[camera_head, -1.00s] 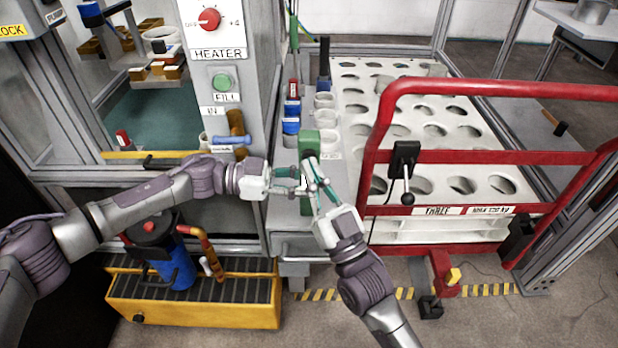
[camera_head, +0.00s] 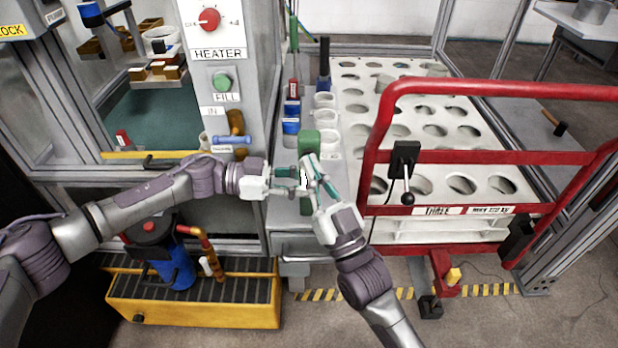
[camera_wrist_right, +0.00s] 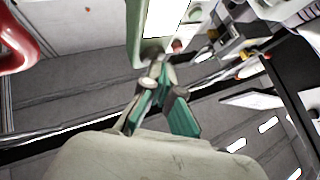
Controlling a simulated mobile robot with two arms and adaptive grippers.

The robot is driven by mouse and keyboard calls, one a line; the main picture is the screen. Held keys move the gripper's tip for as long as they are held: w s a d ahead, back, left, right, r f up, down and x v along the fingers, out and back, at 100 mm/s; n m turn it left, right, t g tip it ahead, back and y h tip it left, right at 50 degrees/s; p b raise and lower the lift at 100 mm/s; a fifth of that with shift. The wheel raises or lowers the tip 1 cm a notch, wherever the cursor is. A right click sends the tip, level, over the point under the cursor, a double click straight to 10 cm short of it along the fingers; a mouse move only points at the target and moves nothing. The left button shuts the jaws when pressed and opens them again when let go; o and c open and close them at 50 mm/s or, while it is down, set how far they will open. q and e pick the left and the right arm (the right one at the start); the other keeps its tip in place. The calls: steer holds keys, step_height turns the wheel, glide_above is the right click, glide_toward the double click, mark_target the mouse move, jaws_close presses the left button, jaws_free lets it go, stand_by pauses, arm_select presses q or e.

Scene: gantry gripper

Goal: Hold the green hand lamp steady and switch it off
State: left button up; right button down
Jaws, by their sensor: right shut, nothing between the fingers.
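The green hand lamp (camera_head: 309,143) stands upright over the grey counter's front part, beside the white perforated table. Its lower part (camera_head: 307,206) shows below the fingers. In the right wrist view the lamp (camera_wrist_right: 147,40) is at the top, with a bright white face. My left gripper (camera_head: 303,179) comes from the left, and its teal fingers appear shut on the lamp's body; the contact is partly hidden. My right gripper (camera_head: 311,164) comes from below with its fingers shut and empty, tips close to the lamp. In the right wrist view its tips (camera_wrist_right: 160,78) are just below the lamp; I cannot tell whether they touch.
A red rail frame (camera_head: 480,157) with a black lever (camera_head: 407,185) stands close right of my right arm. The heater cabinet (camera_head: 222,75) rises at left. White cups (camera_head: 325,118) and blue items (camera_head: 291,120) sit behind the lamp. A yellow crate (camera_head: 200,312) is below.

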stand_by(0.5)
steer(key=shift+s, duration=0.45)
steer(key=s, duration=0.6)
stand_by(0.6)
arm_select(q)
steer(key=o, duration=1)
steer(key=shift+a, duration=0.1)
steer(key=a, duration=0.8)
steer(key=a+r, duration=0.1)
steer(key=a, duration=0.2)
steer(key=shift+a+r, duration=0.1)
steer(key=shift+a, duration=0.3)
